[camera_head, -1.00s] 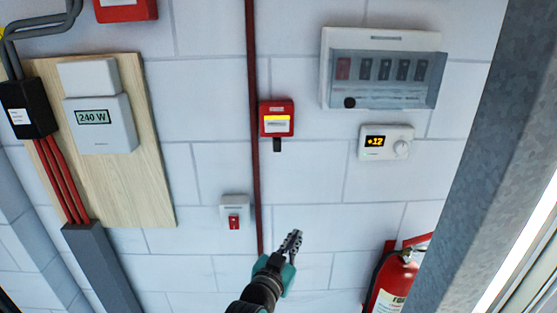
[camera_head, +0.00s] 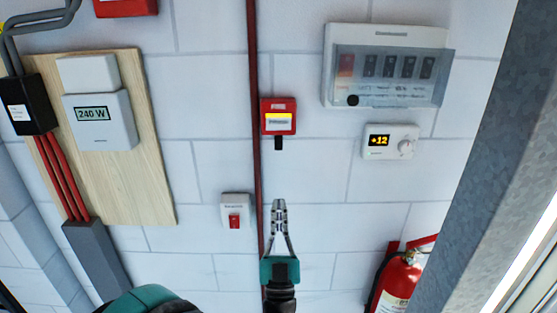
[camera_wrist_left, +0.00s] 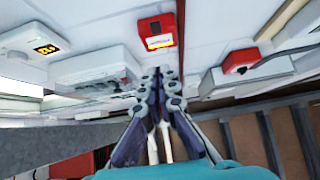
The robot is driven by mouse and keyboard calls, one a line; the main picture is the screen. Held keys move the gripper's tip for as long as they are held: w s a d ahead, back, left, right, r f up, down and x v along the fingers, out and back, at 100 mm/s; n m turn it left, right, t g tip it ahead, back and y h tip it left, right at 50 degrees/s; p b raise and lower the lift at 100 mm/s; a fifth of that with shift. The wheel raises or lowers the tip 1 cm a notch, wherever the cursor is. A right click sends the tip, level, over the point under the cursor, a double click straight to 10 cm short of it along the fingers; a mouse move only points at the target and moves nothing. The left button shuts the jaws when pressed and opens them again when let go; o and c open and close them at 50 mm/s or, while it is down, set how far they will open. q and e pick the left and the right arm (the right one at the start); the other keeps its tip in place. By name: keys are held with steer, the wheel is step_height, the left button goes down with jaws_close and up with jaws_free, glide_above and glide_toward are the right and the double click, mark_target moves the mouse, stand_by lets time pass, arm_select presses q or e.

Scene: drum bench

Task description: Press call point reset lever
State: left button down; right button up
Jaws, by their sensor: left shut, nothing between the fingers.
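The red call point (camera_head: 278,117) is on the white block wall in the head view, with a yellow strip and a white label on its face. Its black reset lever (camera_head: 278,143) hangs from its lower edge. My left gripper (camera_head: 279,204) is below the lever and apart from it, fingers pointing up and shut with nothing between them. In the left wrist view the call point (camera_wrist_left: 156,32) shows beyond the fingertips (camera_wrist_left: 160,74); I cannot make out the lever there. My right gripper is not in view.
A dark red pipe (camera_head: 256,170) runs just left of the call point. A red-buttoned switch (camera_head: 235,211) is left of my gripper. A breaker box (camera_head: 385,35) and thermostat (camera_head: 391,141) are to the right. A fire extinguisher (camera_head: 397,280) hangs lower right, beside a grey post (camera_head: 480,180).

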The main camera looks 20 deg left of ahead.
arm_select(q)
steer(key=shift+w+r, duration=0.1)
glide_toward(279, 143)
step_height(279, 143, up, 4)
steer(key=w, duration=0.1)
steer(key=w+a, duration=0.1)
steer(key=shift+w, duration=0.4)
steer(key=shift+w+a, duration=0.1)
steer(key=shift+w, duration=0.45)
